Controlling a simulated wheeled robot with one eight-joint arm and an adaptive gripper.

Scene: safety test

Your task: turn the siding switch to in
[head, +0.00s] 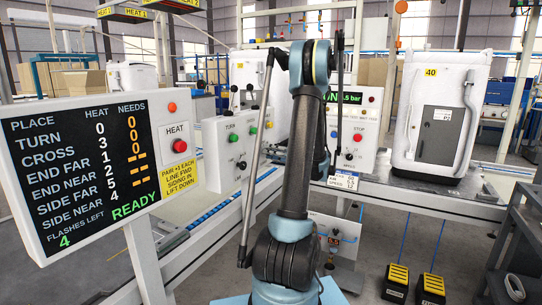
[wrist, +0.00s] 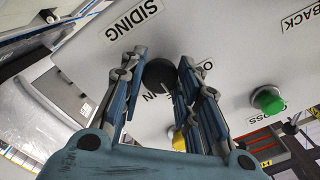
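The siding switch has a round black knob (wrist: 159,74) on a pale panel, below a SIDING label (wrist: 133,20) in the wrist view. The word IN shows just below the knob, and part of another word starting with O shows to its right. Which way the knob points is not clear. My gripper (wrist: 160,62) has its blue-grey fingers on both sides of the knob, spread apart; I cannot tell whether they touch it. In the head view my arm hides the gripper, and I cannot pick out the siding switch there.
A green button (wrist: 268,100) and a yellow button (wrist: 179,140) sit near my gripper. In the head view, a HEAT display board (head: 85,165) reads READY, with a red button (head: 180,146). A white case marked 40 (head: 437,110) stands right; yellow-topped pedals (head: 396,280) stand on the floor.

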